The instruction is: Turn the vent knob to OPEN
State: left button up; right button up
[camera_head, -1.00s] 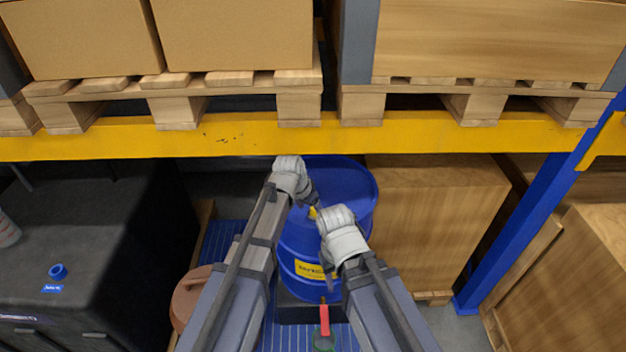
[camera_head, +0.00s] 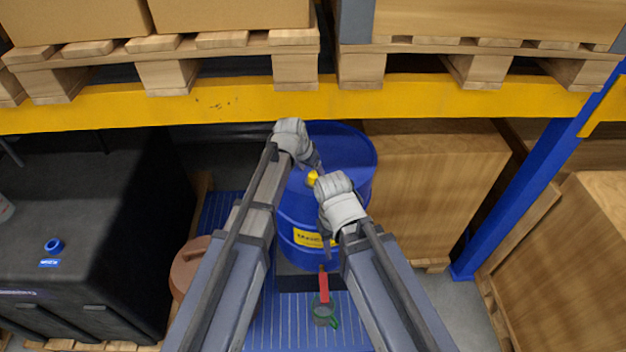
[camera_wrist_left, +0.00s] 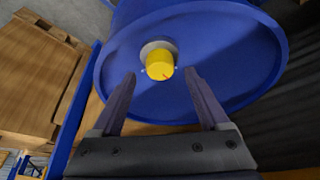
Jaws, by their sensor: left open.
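The yellow vent knob (camera_head: 312,178) sits on the top of the blue drum (camera_head: 345,150). In the left wrist view the knob (camera_wrist_left: 160,66) stands on a pale round collar, with a small red mark on its lower right side. No OPEN lettering is readable. My left gripper (camera_head: 317,168) is beside the knob in the head view. In the left wrist view its two fingers (camera_wrist_left: 160,76) are apart, one on each side of the knob's line, with nothing between them. My right gripper (camera_head: 327,242) hangs in front of the drum, its fingers too small to judge.
A yellow shelf beam (camera_head: 230,103) with loaded pallets crosses behind the drum. A wooden crate (camera_head: 440,190) stands to the right, a black container (camera_head: 80,230) to the left. A red-handled valve (camera_head: 323,287) is below the drum's front, above the blue ribbed floor piece.

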aim_at(314, 175)
pick_arm(q)
jog(key=shift+b+x, duration=0.95)
jog(key=shift+x, duration=0.6)
jog(key=shift+r, duration=0.1)
pick_arm(e)
notch_tip(314, 175, down, 3)
jog(key=shift+r, duration=0.1)
pick_arm(q)
grip_shut()
